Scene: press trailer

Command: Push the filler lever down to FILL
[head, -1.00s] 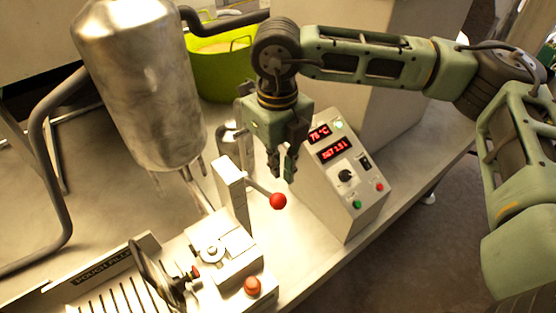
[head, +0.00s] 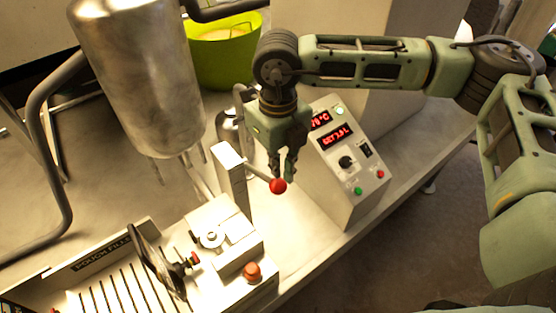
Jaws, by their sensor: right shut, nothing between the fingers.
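The filler lever is a thin metal rod ending in a red ball knob (head: 278,186). It sticks out to the right from a pale upright post (head: 232,178) on the pouch filler (head: 205,240). My right gripper (head: 283,178) points down with its fingers together and empty. Its fingertips are at the knob in the picture, just above or behind it; I cannot tell whether they touch. No FILL marking is readable. My left gripper is not in view.
A control box (head: 345,165) with red displays, a knob and buttons stands right of the lever. A steel tank (head: 140,80) hangs at the left. A green tub (head: 225,60) is behind.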

